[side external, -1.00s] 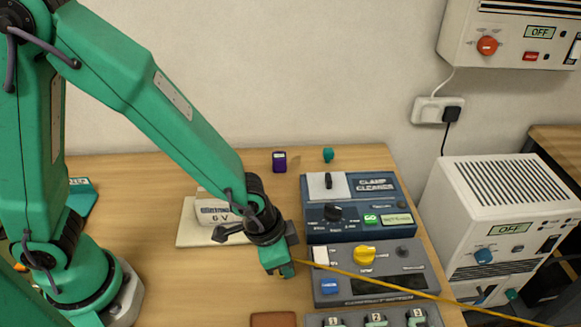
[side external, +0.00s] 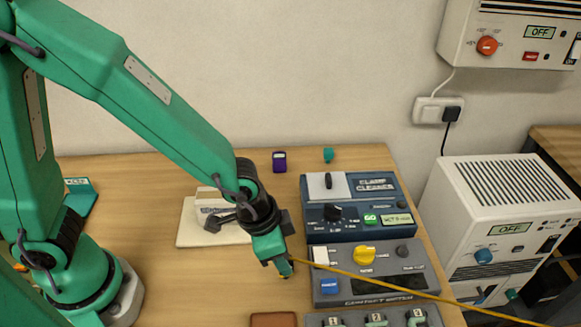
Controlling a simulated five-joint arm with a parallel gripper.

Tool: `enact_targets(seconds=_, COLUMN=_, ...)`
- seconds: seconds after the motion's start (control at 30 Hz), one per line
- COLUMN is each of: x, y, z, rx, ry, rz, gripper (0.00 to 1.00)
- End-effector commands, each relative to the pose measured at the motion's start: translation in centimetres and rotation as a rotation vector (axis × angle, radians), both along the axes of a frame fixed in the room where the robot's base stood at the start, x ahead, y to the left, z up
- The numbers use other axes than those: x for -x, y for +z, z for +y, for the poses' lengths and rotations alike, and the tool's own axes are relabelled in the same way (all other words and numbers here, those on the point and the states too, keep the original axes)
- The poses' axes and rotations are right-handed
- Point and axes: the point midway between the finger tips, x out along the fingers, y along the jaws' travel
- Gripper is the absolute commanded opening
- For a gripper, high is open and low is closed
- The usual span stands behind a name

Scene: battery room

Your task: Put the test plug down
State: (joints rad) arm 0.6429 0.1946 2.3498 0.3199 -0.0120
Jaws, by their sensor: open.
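My gripper (side external: 276,263) points down over the wooden bench, just left of the grey panel with the yellow knob (side external: 364,255). Its jaws are open. A yellow cable (side external: 400,290) runs from the lower right up to the jaw tips and ends beside them. I cannot make out a separate test plug at the cable's end; it is too small or hidden by the jaws. I cannot tell whether the jaw tips touch the bench.
A white block (side external: 207,193) on a cream board (side external: 190,236) stands behind my wrist, partly hidden. A blue-grey panel (side external: 318,233) stands behind the grey one. A brown pad (side external: 273,320) lies at the front. Bare wood shows left of the gripper.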

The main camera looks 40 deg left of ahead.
Motion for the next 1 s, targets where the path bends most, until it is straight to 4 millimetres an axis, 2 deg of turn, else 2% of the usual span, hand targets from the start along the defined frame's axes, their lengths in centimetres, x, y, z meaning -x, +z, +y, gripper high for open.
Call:
enact_targets(seconds=0.6, x=1.5, y=6.8, z=1.1, rx=0.002, ry=0.000, rz=-0.003, gripper=0.43)
enact_targets(seconds=0.8, x=1.8, y=8.3, z=1.4, rx=0.001, ry=0.000, rz=-0.002, gripper=0.43)
enact_targets(seconds=1.0, x=2.0, y=8.9, z=1.5, rx=0.001, ry=0.000, rz=-0.001, gripper=0.43)
